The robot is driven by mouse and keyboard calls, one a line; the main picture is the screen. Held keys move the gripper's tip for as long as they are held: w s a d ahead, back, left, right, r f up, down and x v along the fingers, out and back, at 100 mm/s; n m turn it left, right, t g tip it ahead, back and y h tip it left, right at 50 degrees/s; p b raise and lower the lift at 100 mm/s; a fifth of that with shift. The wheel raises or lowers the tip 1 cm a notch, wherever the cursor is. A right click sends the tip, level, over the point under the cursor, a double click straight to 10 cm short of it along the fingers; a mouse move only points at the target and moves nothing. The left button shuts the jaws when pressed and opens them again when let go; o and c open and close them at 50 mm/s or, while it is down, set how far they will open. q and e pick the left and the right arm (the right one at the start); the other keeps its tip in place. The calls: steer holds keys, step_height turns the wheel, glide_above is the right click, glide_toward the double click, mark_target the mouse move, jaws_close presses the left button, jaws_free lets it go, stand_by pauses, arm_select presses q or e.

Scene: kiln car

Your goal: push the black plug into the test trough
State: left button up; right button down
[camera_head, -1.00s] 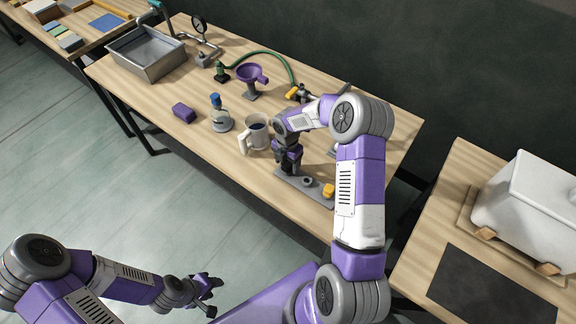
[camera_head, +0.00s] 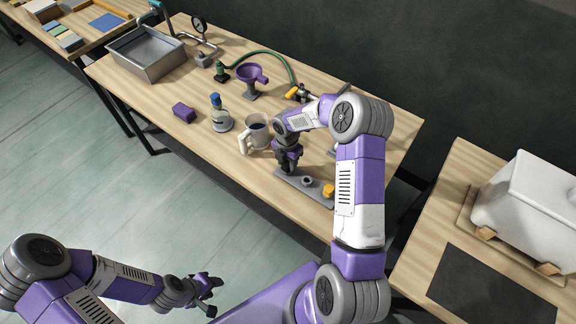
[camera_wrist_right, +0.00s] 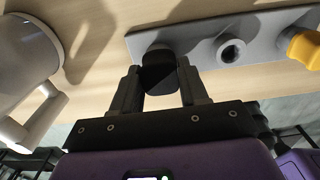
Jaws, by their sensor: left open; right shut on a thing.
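The black plug (camera_wrist_right: 158,72) is between the fingers of my right gripper (camera_wrist_right: 158,82) in the right wrist view. The gripper is shut on it at the left end of a grey rack (camera_wrist_right: 205,38). I cannot tell whether the plug still touches the rack. In the head view my right gripper (camera_head: 287,162) points down over the rack (camera_head: 297,184) and hides the plug. An open grey metal trough (camera_head: 147,54) stands at the far left end of the table. My left gripper (camera_head: 210,290) is open and empty, low in front of the table.
A white mug (camera_head: 257,133) stands close to the left of my right gripper. A yellow plug (camera_head: 328,190) is at the rack's right end.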

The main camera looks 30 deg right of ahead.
steer(key=shift+r+p, duration=0.4)
steer(key=shift+r, duration=0.1)
stand_by(0.4)
steer(key=shift+r+p, duration=1.85)
steer(key=shift+r, duration=0.65)
